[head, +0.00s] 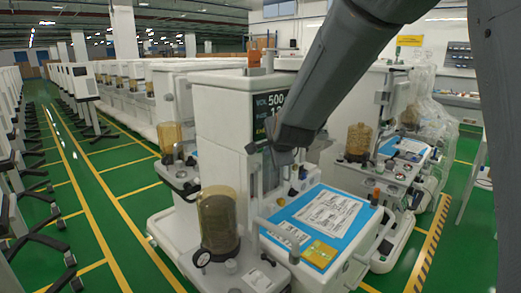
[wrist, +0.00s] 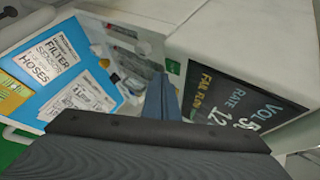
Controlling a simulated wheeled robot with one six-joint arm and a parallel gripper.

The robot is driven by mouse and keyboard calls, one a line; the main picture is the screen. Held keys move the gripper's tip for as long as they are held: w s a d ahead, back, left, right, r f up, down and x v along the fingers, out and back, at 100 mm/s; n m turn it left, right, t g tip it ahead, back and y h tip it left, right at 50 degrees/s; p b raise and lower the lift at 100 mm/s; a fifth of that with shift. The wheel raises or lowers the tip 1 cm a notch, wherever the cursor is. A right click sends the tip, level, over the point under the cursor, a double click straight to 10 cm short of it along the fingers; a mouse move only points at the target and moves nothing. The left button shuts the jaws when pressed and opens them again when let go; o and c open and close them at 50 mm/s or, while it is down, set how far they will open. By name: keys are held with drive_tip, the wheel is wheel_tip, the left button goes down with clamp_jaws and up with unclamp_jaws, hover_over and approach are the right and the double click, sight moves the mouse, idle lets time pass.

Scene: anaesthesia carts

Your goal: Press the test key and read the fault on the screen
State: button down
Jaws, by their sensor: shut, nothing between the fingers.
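The dark screen (head: 262,112) is on the front of the nearest white cart, partly covered by my arm in the head view. In the wrist view the screen (wrist: 232,108) appears tilted, with "VOL 50", "RATE 12" and a yellow line that seems to begin "FAIL FLOW"; the rest of that line is hidden by my gripper. My gripper (head: 284,158) is in front of the cart, just below the screen. Its narrow fingers (wrist: 162,98) are shut and empty, beside the screen's edge. I cannot pick out the test key for certain; a small green patch (wrist: 173,66) shows near the screen.
A blue work surface (head: 283,213) with printed sheets lies below my gripper. An amber canister (head: 218,222) stands at the cart's front left. More carts (head: 358,142) stand close on the right. The green floor aisle (head: 108,190) at the left is open.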

drive_tip(key=shift+w+a, duration=0.1)
idle(0.7)
drive_tip(key=shift+w+a, duration=0.2)
drive_tip(key=shift+w+a+p, duration=0.3)
drive_tip(key=shift+w+p, duration=0.05)
idle(1.0)
drive_tip(key=shift+s, duration=0.1)
drive_tip(key=shift+s+d+b, duration=0.55)
drive_tip(key=shift+d+b, duration=0.05)
drive_tip(key=shift+b, duration=0.25)
drive_tip(key=shift+s+d+b, duration=1.75)
drive_tip(key=shift+d+b, duration=0.05)
drive_tip(key=shift+b, duration=1.05)
